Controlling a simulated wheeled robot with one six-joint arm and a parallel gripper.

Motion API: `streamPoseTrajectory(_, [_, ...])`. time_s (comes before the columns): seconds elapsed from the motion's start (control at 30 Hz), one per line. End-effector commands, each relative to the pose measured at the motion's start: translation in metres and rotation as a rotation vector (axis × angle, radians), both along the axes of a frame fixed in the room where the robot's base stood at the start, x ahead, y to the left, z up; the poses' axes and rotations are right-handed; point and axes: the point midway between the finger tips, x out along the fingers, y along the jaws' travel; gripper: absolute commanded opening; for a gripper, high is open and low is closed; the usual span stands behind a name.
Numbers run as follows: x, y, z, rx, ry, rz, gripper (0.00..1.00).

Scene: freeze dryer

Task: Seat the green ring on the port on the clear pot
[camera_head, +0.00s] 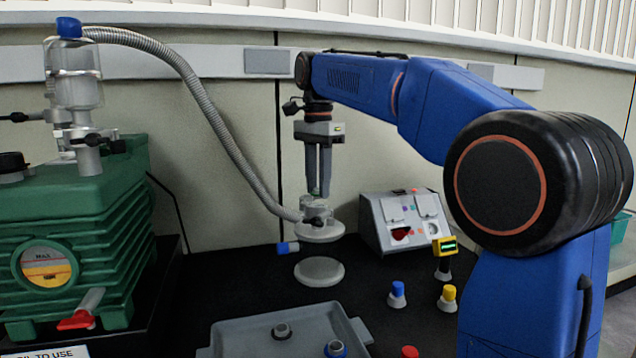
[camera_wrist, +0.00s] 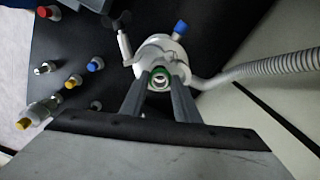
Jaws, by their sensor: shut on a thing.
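My gripper (camera_head: 319,190) points straight down and is shut on the green ring (camera_wrist: 152,76). In the wrist view the ring sits between my two fingertips (camera_wrist: 160,82), around a pale round opening. In the head view only a trace of green shows at the tips. The port (camera_head: 316,208) is on the pale lid (camera_head: 322,233) directly below the fingertips. I cannot tell whether the ring touches the port. The clear pot's wall is hardly visible between this lid and the pale disc (camera_head: 319,271) below it.
A grey corrugated hose (camera_head: 205,100) runs from the lid to glassware (camera_head: 76,85) on a green pump (camera_head: 75,210). A blue-tipped side valve (camera_head: 288,248) sticks out left. A control box (camera_head: 405,220) and several capped fittings (camera_head: 397,294) stand right. A grey tray (camera_head: 240,340) lies in front.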

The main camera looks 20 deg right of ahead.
Motion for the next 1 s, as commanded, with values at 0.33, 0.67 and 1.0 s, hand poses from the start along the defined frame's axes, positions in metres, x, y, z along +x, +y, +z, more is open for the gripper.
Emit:
streamPoseTrajectory(0.33, [0.0, 0.0, 0.0, 0.0, 0.0, 0.0, 0.07])
streamPoseTrajectory(0.67, [0.0, 0.0, -0.007, 0.0, 0.001, 0.0, 0.07])
streamPoseTrajectory(1.0, [0.0, 0.0, -0.015, 0.0, 0.0, 0.0, 0.07])
